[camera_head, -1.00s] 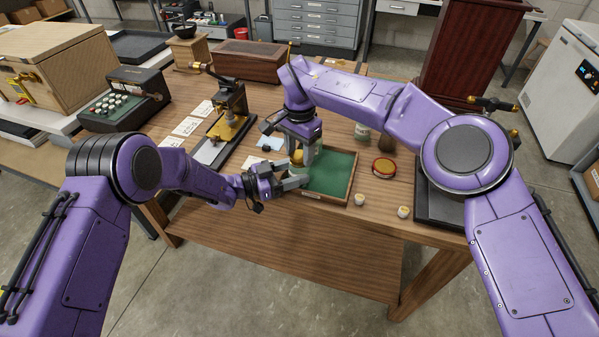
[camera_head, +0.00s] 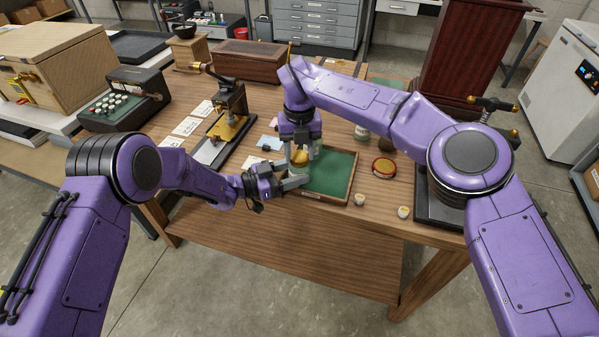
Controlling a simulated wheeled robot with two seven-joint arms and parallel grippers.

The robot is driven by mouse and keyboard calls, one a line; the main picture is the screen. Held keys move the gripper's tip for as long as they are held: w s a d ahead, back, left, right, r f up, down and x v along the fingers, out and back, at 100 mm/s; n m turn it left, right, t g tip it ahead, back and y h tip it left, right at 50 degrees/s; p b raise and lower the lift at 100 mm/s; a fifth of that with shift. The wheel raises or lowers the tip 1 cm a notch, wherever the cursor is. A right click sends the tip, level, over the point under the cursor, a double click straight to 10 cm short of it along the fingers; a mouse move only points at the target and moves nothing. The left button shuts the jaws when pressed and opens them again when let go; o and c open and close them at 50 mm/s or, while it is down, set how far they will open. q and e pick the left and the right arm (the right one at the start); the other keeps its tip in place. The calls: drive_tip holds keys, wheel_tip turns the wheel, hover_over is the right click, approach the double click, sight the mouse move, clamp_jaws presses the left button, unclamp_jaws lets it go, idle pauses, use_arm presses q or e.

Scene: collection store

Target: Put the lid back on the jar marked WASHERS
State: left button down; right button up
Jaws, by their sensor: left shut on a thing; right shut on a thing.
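A jar (camera_head: 297,173) stands at the left side of the green-lined tray, with a gold lid (camera_head: 300,157) at its mouth. Its label cannot be read from here. My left gripper (camera_head: 293,183) comes in low from the left and is shut on the jar's lower part. My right gripper (camera_head: 302,152) reaches down from above and is shut on the gold lid. The lid looks level on the jar; whether it is fully seated cannot be told. The fingers hide parts of both.
The green-lined wooden tray (camera_head: 335,176) is otherwise bare. A red-and-gold round tin or lid (camera_head: 383,168) lies to its right, with two small pale cups (camera_head: 359,199) (camera_head: 403,211) in front. Another jar (camera_head: 361,132) stands behind. A brass-and-black press (camera_head: 231,118) stands left.

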drive_tip(key=m, duration=0.9)
drive_tip(key=shift+m, duration=0.4)
drive_tip(key=m, duration=0.7)
drive_tip(key=o, duration=1.2)
drive_tip(key=shift+o, duration=0.2)
wheel_tip(320, 180, up, 12)
